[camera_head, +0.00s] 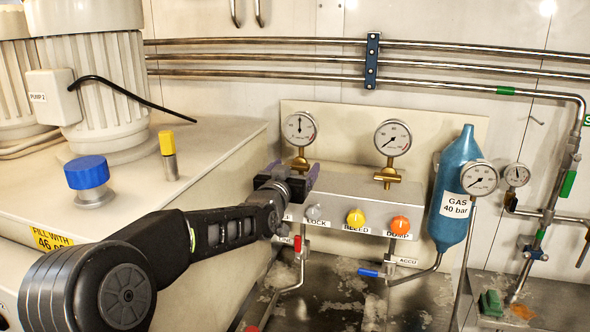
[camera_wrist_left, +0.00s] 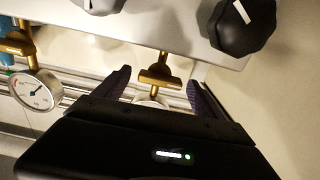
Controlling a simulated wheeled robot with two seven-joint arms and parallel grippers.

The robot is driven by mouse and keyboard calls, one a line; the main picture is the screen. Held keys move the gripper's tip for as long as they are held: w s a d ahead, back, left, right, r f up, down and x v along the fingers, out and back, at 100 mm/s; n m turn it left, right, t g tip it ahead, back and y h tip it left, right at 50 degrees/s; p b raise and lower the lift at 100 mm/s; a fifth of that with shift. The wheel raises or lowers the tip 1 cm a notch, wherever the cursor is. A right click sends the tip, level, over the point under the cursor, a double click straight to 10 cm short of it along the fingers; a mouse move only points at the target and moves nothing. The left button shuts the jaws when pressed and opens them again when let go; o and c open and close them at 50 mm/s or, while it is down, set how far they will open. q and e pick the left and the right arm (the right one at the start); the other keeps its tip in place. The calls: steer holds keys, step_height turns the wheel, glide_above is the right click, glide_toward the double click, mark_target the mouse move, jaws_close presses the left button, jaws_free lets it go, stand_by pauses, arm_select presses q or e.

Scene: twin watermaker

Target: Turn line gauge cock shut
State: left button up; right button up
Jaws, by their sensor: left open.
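The left panel gauge (camera_head: 300,128) has a brass cock (camera_head: 299,160) under it; no label naming it is readable. My left gripper (camera_head: 291,178) is open and just in front of the panel, below that gauge, covering part of the cock's lower end. In the left wrist view my gripper (camera_wrist_left: 158,82) has its two dark fingers apart, with the brass cock (camera_wrist_left: 160,70) showing between them, its wide bar crosswise. I cannot tell whether the fingers touch it. The gauge behind it is mostly hidden by the gripper body. My right gripper is not in view.
A second gauge (camera_head: 393,138) with a brass cock (camera_head: 386,175) stands to the right. A blue gas bottle (camera_head: 455,190) is farther right. A pump housing (camera_head: 190,175) fills the left.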

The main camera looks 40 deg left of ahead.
arm_select(q)
steer(key=b+v, duration=0.2)
steer(key=v, duration=0.5)
steer(key=shift+s+d+b, duration=0.15)
steer(key=shift+s+b, duration=0.25)
stand_by(0.3)
